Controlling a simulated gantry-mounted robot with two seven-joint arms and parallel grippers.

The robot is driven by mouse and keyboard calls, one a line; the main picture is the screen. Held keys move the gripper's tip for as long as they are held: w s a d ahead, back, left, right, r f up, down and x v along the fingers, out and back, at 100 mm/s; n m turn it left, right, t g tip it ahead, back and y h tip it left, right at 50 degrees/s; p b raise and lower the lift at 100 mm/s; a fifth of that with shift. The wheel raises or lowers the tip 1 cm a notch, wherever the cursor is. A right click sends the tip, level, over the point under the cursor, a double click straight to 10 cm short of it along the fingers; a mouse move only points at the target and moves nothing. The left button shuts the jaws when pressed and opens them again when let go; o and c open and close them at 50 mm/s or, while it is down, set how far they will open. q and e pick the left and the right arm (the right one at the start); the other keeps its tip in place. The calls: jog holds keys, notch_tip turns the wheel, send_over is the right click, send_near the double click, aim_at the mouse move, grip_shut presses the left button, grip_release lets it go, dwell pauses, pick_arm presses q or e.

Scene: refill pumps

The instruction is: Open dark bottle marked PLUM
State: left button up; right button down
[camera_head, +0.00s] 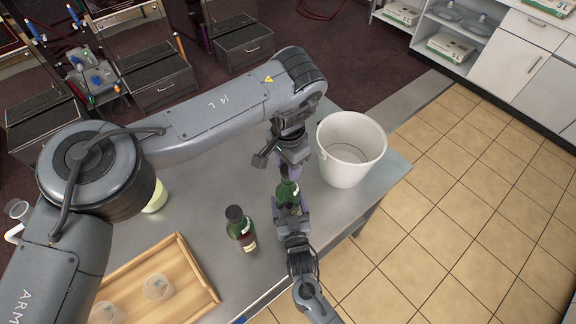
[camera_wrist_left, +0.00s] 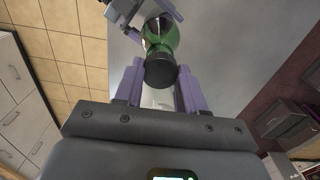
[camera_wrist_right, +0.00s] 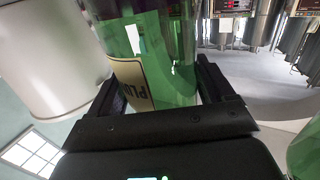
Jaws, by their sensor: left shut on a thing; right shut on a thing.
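A green bottle (camera_head: 287,193) stands upright on the metal table. In the right wrist view the bottle (camera_wrist_right: 165,75) shows a cream label with the letters "PLU", the rest cut off by its curve. My right gripper (camera_head: 290,215) is shut around the bottle's body from the near side. My left gripper (camera_head: 290,168) reaches down from above and is shut on the top of the same bottle. In the left wrist view the black cap (camera_wrist_left: 160,70) lies between its purple fingers. In the head view the left gripper hides the cap.
A second dark bottle (camera_head: 240,228) with a black cap stands to the left. A white bucket (camera_head: 351,150) stands close on the right. A wooden tray (camera_head: 207,290) with clear cups is at the front left. A pale yellow container (camera_head: 156,198) is partly behind my left arm.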

pick_arm(q)
jog(key=shift+r, duration=0.1)
dwell(0.3)
jog(key=shift+r, duration=2)
pick_arm(e)
grip_release()
jog(key=shift+s, duration=0.1)
